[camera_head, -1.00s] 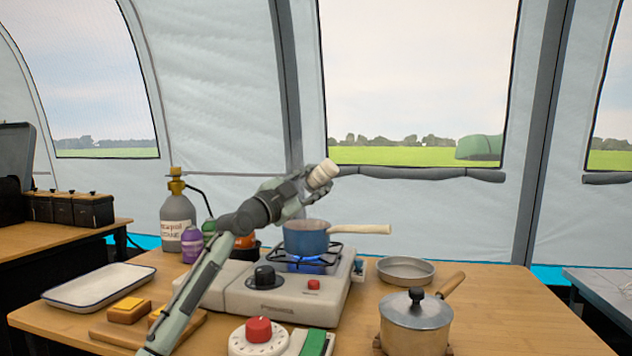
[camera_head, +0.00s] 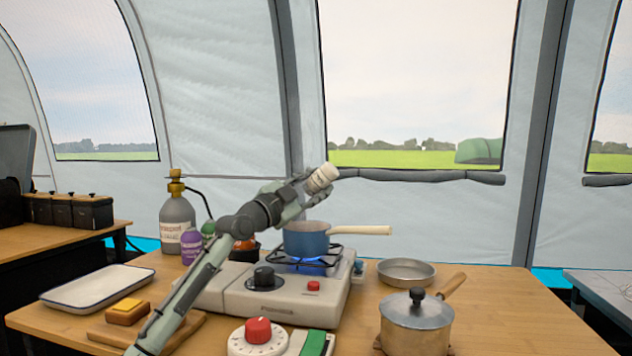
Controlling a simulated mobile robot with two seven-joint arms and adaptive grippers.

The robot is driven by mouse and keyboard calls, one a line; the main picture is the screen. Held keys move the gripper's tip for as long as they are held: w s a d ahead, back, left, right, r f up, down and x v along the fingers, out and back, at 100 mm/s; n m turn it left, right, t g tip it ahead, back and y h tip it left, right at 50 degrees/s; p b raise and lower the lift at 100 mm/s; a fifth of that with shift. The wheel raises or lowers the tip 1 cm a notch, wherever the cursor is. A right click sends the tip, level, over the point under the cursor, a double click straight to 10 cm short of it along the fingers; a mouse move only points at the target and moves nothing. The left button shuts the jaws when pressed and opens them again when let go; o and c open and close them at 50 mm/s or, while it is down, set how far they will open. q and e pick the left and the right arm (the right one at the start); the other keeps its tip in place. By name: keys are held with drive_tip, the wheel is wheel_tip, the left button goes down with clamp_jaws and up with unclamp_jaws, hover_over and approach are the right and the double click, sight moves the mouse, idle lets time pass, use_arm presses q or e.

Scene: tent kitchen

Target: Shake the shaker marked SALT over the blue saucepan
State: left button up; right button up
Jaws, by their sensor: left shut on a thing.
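The blue saucepan (camera_head: 306,240) sits on the camping stove (camera_head: 285,290), over a lit blue flame, its pale handle pointing right. My left gripper (camera_head: 308,188) is shut on a small whitish shaker (camera_head: 322,178). It holds the shaker tilted, above the saucepan and apart from it. No marking on the shaker is readable from here. My right gripper is not in view.
A gas bottle (camera_head: 177,220) and several small jars, one purple (camera_head: 191,245), stand behind my left arm. A lidded pot (camera_head: 416,322) and a shallow metal pan (camera_head: 406,271) are at right. A white tray (camera_head: 97,287) lies at left.

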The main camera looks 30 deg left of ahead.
use_arm(q)
drive_tip(key=shift+r, duration=0.3)
wheel_tip(320, 180, up, 5)
drive_tip(key=p, duration=0.3)
drive_tip(key=shift+s+f+p, duration=0.1)
drive_tip(key=shift+p, duration=0.2)
wheel_tip(320, 180, down, 5)
drive_tip(key=b, duration=0.3)
drive_tip(key=shift+f+b, duration=0.1)
drive_tip(key=shift+b, duration=0.3)
drive_tip(key=shift+r, duration=0.25)
drive_tip(key=shift+f, duration=0.1)
